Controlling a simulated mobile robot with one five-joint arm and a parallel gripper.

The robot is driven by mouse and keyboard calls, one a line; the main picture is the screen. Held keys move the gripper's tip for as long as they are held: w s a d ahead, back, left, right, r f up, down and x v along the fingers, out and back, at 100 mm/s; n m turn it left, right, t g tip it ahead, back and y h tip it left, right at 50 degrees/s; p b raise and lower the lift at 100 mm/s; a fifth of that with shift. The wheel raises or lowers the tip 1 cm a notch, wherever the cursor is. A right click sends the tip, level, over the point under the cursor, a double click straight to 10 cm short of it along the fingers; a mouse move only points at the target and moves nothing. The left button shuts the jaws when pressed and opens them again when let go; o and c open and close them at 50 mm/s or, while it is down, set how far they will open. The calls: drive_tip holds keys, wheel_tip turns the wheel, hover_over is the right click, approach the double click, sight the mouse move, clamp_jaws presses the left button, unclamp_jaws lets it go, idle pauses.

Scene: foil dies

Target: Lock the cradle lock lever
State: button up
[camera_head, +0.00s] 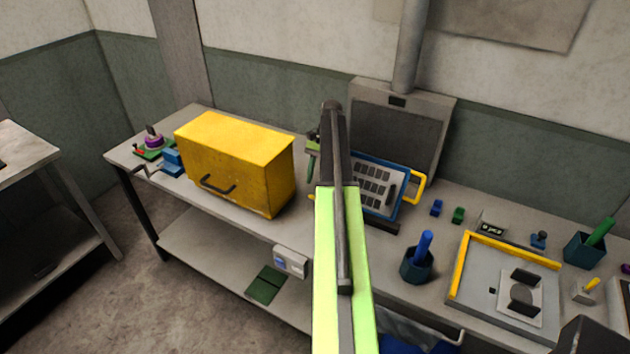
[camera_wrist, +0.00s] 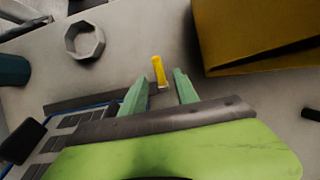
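A short yellow lever (camera_wrist: 158,70), which looks like the lock lever, stands on the bench top in the wrist view. A small yellow bit (camera_head: 312,197) beside my arm in the head view may be the same lever. My gripper (camera_wrist: 164,76) is open, its two green fingers apart. In the wrist view the lever shows between the fingertips, nearer the left finger; I cannot tell whether it is touched. A blue-framed panel with dark slots (camera_head: 376,186) and a yellow handle leans on the bench. It also shows in the wrist view (camera_wrist: 53,145). My arm hides the lever's surroundings in the head view.
A yellow box (camera_head: 240,165) stands left of my arm and fills the wrist view's upper right (camera_wrist: 250,35). A grey octagonal ring (camera_wrist: 101,43) lies left of the lever. Right are a pen cup (camera_head: 417,265), a yellow-edged tray (camera_head: 462,265) and another yellow lever (camera_head: 591,284).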

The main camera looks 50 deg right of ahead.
drive_tip(key=p+v, duration=1)
drive_tip(key=v, duration=0.3)
drive_tip(key=shift+w+d, duration=0.1)
